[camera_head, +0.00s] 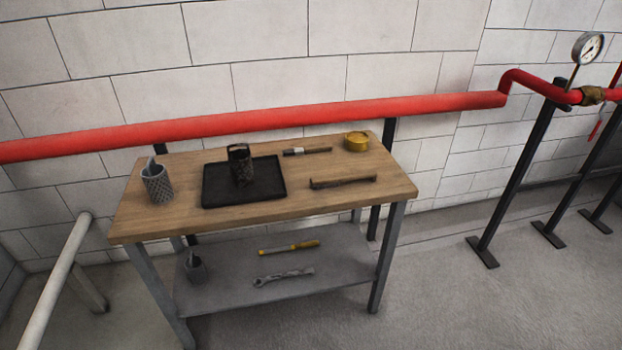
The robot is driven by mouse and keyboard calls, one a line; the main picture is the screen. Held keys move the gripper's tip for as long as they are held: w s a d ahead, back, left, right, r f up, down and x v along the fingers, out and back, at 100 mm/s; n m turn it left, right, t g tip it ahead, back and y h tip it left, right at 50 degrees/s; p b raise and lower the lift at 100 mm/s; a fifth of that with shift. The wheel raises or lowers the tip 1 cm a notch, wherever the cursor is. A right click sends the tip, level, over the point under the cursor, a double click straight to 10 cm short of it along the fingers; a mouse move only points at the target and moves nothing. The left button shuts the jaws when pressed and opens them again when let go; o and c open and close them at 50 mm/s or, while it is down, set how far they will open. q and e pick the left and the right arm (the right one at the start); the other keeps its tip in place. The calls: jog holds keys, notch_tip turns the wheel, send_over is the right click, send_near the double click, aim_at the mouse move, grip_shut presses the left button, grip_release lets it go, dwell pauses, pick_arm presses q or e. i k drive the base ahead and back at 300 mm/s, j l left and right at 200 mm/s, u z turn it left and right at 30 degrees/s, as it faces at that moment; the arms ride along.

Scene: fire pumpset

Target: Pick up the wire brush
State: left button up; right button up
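A long brown wooden-handled tool (343,182), which looks like the wire brush, lies near the front right of the wooden table top (270,215). Its bristles are too small to make out clearly. Behind it lies a smaller brush (307,151) with a pale head at its left end and a dark handle, looking more like a paint brush. Neither of my grippers is in view, and nothing touches either brush.
A black tray (270,188) holds a dark container (241,166). A grey mesh cup (158,183) stands left, a yellow tin (356,141) back right. The lower shelf (340,262) bears a wrench (283,276), a yellow-handled tool (289,247) and a cup (195,269). A red pipe (270,118) runs behind.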

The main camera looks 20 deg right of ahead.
aim_at(332, 180)
jog(key=i+l+u, duration=0.1)
jog(key=l+u, duration=1)
